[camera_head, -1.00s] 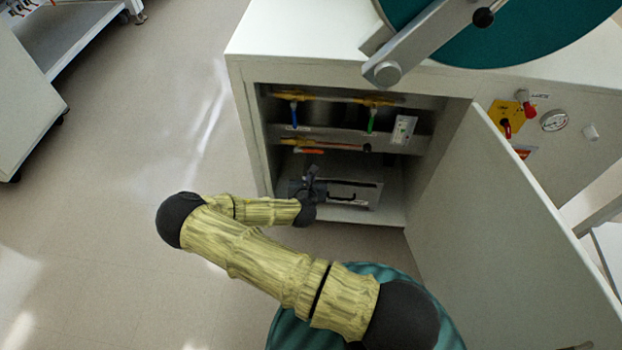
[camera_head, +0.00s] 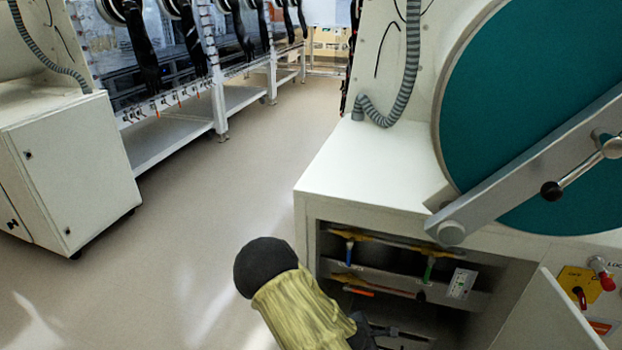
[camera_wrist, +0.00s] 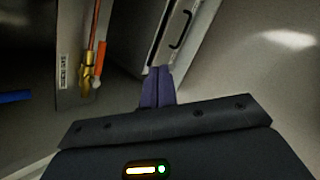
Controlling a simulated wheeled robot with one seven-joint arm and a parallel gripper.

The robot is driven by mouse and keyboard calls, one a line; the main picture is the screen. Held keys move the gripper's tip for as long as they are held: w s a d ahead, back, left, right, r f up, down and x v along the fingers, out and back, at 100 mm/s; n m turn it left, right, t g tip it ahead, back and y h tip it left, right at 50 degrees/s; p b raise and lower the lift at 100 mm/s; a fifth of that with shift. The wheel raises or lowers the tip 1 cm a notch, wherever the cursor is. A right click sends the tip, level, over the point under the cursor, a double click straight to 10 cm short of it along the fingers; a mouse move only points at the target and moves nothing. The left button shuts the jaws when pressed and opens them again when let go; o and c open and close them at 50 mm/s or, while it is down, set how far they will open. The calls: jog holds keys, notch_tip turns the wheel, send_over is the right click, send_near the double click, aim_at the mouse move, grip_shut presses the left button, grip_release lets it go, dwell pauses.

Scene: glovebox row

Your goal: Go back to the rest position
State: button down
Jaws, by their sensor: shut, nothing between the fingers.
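My gripper (camera_wrist: 158,88) shows in the wrist view with its dark fingers together and nothing between them. Beyond the fingertips is a light panel with a black handle (camera_wrist: 181,30); I cannot tell whether the fingers touch it. In the head view my arm reaches down toward the open cabinet (camera_head: 312,262), and the gripper's fingers are not clear there. Inside the cabinet are a blue-handled valve (camera_head: 349,252), a green-handled valve (camera_head: 428,270) and an orange-red lever (camera_head: 358,291). The orange lever (camera_wrist: 99,58) and a brass fitting also show in the wrist view.
The cabinet door (camera_head: 552,318) stands open at the right. A large teal round hatch (camera_head: 545,120) with a metal bar is above it. Another white cabinet (camera_head: 75,170) stands left, with clear floor (camera_head: 215,215) between.

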jog(key=s+r+m+g+y, duration=0.2)
jog(key=s+r+m, duration=0.6)
jog(key=r+m, duration=0.3)
jog(key=s+r+m+g+y, duration=0.25)
jog(key=s+r+m, duration=0.65)
jog(key=r, duration=0.5)
notch_tip(320, 180, up, 33)
jog(key=w+p, duration=0.1)
jog(key=p, duration=3.2)
jog(key=shift+w+a+m+t+p, duration=0.15)
jog(key=shift+a+m+t+p, duration=0.1)
jog(key=shift+m+t+p, duration=0.1)
